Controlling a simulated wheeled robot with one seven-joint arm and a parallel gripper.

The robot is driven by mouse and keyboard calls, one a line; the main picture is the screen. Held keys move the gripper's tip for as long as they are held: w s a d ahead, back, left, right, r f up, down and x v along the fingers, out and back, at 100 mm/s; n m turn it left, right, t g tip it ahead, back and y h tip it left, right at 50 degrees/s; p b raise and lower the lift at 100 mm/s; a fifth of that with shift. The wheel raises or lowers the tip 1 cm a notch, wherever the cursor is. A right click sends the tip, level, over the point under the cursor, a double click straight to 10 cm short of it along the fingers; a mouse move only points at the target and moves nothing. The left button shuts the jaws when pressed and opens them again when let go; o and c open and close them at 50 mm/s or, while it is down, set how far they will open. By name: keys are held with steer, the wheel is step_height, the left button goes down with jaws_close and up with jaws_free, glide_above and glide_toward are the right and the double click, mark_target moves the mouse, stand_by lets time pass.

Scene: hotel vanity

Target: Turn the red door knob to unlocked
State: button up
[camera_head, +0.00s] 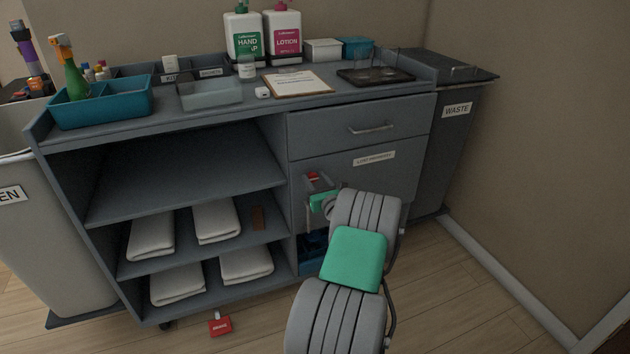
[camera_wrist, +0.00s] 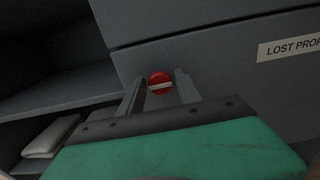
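The red door knob (camera_wrist: 160,82) is a round red disc with a pale bar across it, lying roughly level in the wrist view. It sits on the grey lost property door (camera_wrist: 232,65) of the cart. In the head view the knob (camera_head: 313,175) shows as a small red spot just above my gripper (camera_head: 318,186). In the wrist view the two fingers of my gripper (camera_wrist: 159,92) are apart, one on each side of the knob. I cannot tell whether they touch it.
A drawer with a handle (camera_head: 370,128) is above the door. Open shelves with folded white towels (camera_head: 217,221) are at left. A waste bin (camera_head: 457,150) stands at right.

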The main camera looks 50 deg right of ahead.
jaws_close()
steer(key=shift+n, duration=0.3)
steer(key=n+b, duration=0.1)
steer(key=n, duration=0.3)
steer(key=shift+a+f, duration=0.1)
steer(key=shift+f, duration=0.05)
steer(key=n+b, duration=0.2)
steer(key=n, duration=0.2)
steer(key=shift+w+n, duration=0.1)
steer(key=shift+n, duration=0.3)
steer(key=n+b, duration=0.2)
steer(key=n, duration=0.2)
steer(key=shift+f+n+b, duration=0.15)
steer(key=shift+n+b, duration=0.15)
steer(key=shift+b, duration=0.05)
steer(key=shift+n+b, duration=1.2)
steer(key=shift+n, duration=0.7)
